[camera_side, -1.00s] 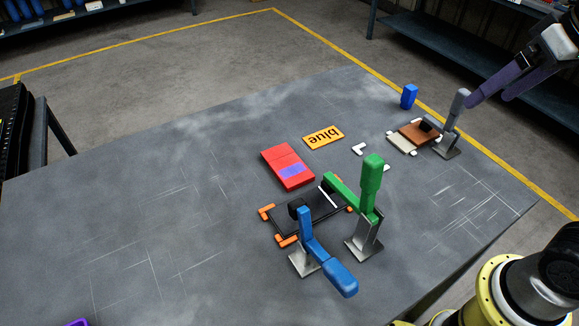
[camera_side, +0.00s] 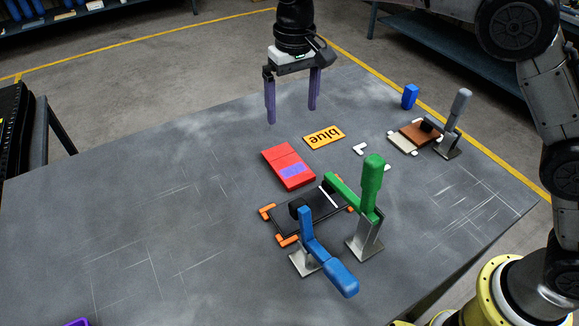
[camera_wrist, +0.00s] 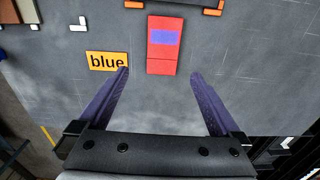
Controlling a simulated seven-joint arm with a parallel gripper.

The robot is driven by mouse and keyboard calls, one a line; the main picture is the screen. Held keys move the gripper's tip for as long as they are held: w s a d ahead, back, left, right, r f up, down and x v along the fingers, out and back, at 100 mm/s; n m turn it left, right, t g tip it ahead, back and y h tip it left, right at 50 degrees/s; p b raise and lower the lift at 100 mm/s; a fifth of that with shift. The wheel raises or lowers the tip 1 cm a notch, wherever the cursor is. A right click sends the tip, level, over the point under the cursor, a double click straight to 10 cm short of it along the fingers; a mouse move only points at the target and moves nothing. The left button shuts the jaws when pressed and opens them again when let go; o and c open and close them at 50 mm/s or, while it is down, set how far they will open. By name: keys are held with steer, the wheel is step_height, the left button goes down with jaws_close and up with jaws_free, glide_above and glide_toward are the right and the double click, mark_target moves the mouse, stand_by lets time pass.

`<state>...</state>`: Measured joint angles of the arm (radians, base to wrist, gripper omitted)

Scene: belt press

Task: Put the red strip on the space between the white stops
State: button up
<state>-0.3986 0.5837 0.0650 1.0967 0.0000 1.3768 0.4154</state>
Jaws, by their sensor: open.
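The red strip (camera_side: 283,158) lies flat on the table, with a blue-violet patch on one part; it also shows in the wrist view (camera_wrist: 162,60). White L-shaped stops (camera_side: 360,149) sit on the table to its right, one partly hidden behind the green clamp; one shows in the wrist view (camera_wrist: 78,25). Small white pieces also sit at the corners of a brown and cream plate (camera_side: 417,133) by the grey clamp. My gripper (camera_side: 291,114), with purple fingers, is open and empty above the table, beyond the strip. In the wrist view its fingers (camera_wrist: 160,73) point towards the strip.
A black plate (camera_side: 287,222) with orange corner stops lies in front of the strip, beside a blue-handled clamp (camera_side: 325,262) and a green-handled clamp (camera_side: 371,180).

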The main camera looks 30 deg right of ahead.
glide_above(290, 165)
step_height(290, 165, down, 9)
steer(key=shift+a+f, duration=0.1)
steer(key=shift+f, duration=2.8)
